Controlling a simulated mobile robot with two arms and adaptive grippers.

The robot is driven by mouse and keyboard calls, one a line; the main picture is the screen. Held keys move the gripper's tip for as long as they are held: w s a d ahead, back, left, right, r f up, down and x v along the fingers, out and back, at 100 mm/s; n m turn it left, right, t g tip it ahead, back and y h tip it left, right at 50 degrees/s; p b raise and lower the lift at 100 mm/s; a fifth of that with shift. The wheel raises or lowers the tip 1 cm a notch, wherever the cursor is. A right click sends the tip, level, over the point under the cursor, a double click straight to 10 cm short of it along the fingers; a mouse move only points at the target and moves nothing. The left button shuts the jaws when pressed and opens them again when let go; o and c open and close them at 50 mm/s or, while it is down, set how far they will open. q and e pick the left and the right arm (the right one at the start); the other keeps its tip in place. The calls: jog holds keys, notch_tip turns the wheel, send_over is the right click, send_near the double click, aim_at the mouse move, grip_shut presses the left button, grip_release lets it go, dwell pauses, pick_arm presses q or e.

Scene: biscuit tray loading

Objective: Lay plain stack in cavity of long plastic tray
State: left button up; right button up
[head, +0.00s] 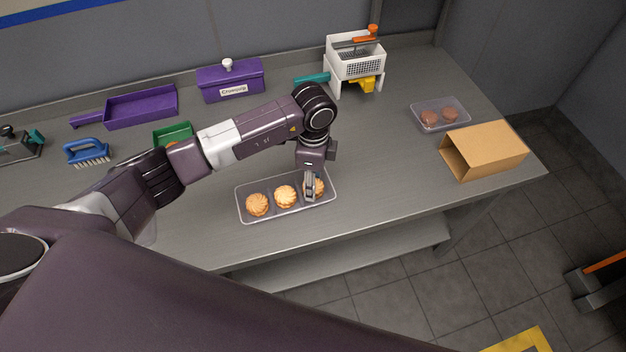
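The long clear plastic tray (268,211) lies near the front edge of the metal table. Plain swirled golden biscuits sit in a row in it: a left stack (257,205), a middle stack (286,196) and a right one (320,188). My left gripper (311,198) points down at the right end of the tray, right at the right stack, and its fingers cover part of that stack. I cannot tell whether the fingers are closed on it or whether it rests on the tray floor. My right gripper is not in view.
A smaller clear tray (421,121) with brown biscuits and an open cardboard box (490,151) stand at the right. Behind are a purple lidded box (216,81), a purple scoop (143,106), a green container (172,133), a blue brush (87,146) and a white device (341,62).

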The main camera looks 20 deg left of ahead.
pick_arm(q)
jog(key=shift+f, duration=0.2)
dwell(0.4)
jog(key=o, duration=0.4)
jog(key=shift+r+p, duration=1.75)
jog(key=shift+r, duration=0.55)
jog(key=o, duration=0.5)
jog(key=shift+o, duration=0.2)
